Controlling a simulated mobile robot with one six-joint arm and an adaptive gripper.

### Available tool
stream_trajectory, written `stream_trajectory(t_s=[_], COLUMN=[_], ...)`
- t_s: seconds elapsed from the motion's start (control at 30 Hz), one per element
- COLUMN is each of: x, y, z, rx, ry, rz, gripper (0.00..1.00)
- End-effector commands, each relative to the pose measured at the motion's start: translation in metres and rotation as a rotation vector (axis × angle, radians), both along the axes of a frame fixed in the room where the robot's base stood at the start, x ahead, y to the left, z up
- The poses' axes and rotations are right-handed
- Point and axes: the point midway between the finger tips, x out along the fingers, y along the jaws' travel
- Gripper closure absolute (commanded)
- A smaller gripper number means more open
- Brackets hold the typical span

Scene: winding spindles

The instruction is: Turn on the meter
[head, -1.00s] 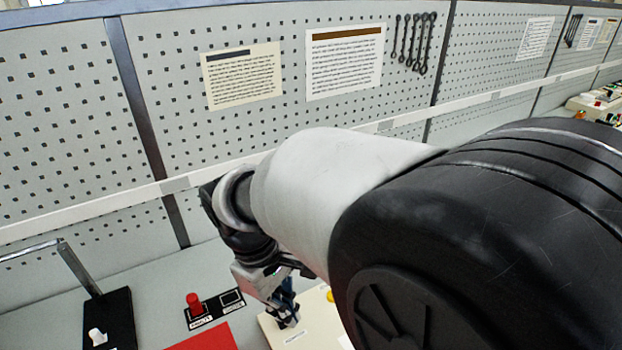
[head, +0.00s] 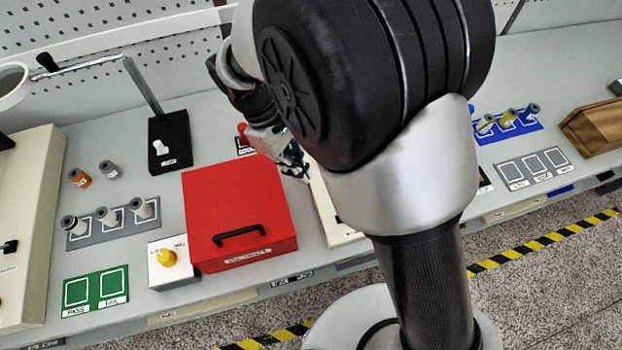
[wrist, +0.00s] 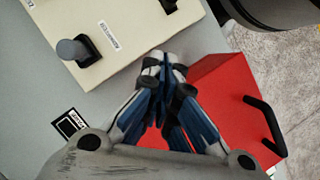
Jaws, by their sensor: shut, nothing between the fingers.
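A cream box (wrist: 125,35) with a printed label shows in the wrist view. It carries a black switch mount with a grey knob (wrist: 72,48), and another dark part at its top edge. I cannot read the label well enough to say whether this is the meter. In the head view a strip of the cream box (head: 330,215) shows beside the red box, mostly hidden by my arm. My gripper (wrist: 165,70) is shut and empty, its tips near the cream box's edge beside the red box. In the head view my gripper (head: 302,172) is partly hidden by my arm.
A red box (head: 235,205) with a black handle stands left of the cream strip. A red button (head: 242,128) is behind it.

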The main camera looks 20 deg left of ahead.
Motion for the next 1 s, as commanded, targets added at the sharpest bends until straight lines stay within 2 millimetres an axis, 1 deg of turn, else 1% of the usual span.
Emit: stream_trajectory(t_s=[0.03,0.3,0.43,0.5,0.6,0.7,1.0], x=[-0.001,-0.006,-0.008,-0.011,-0.014,-0.016,-0.017], y=[-0.004,-0.025,-0.034,-0.047,-0.059,-0.067,-0.071], z=[-0.010,-0.065,-0.088,-0.084,-0.083,-0.083,-0.082], rx=[-0.002,-0.003,-0.003,0.001,0.000,0.000,0.000], ry=[0.003,0.003,0.002,0.000,-0.001,-0.001,0.000], rz=[-0.001,-0.001,-0.002,-0.003,-0.002,-0.002,-0.001], gripper=[1.00,1.00,1.00,1.00,1.00,1.00,1.00])
